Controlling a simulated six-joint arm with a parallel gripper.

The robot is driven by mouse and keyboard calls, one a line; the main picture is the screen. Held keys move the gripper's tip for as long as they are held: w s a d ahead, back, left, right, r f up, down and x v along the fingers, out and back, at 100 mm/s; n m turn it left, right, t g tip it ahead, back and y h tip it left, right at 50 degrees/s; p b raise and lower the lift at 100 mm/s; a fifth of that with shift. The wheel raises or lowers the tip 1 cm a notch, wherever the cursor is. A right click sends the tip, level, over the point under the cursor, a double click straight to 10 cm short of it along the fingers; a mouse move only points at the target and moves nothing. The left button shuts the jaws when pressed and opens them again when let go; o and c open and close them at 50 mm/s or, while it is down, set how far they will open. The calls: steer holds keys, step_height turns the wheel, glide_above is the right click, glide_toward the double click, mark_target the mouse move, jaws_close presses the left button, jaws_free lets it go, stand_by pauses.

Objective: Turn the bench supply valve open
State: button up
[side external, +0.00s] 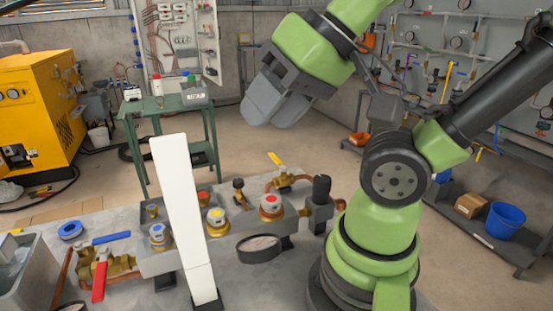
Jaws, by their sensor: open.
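Several valves show on the grey bench, and I cannot tell which is the bench supply valve. A brass valve (120,263) at the left has a red lever (98,282) hanging toward the front and a blue lever (111,238) lying sideways. Another brass valve (285,180) at the back right has a yellow lever (274,158) angled up to the left. A manifold block (242,222) carries blue, yellow and red round caps. My gripper (268,112) is up in the air behind and above the manifold, open and apart from every valve. Its fingertips overlap in this view.
A white upright post (183,220) stands in front of the manifold and hides part of it. A grey bin (22,275) is at the bench's left. A green table (165,107) stands behind, with floor between.

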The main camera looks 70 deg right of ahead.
steer(key=w+d+r+m+g+h, duration=0.1)
steer(key=w+d+r+g+h, duration=0.1)
steer(key=w+d, duration=0.4)
steer(key=m+g, duration=0.4)
steer(key=g, duration=0.1)
glide_above(276, 159)
step_height(276, 159, down, 17)
step_height(276, 159, down, 10)
steer(key=shift+d+r, duration=0.1)
steer(key=shift+r, duration=0.05)
jaws_close()
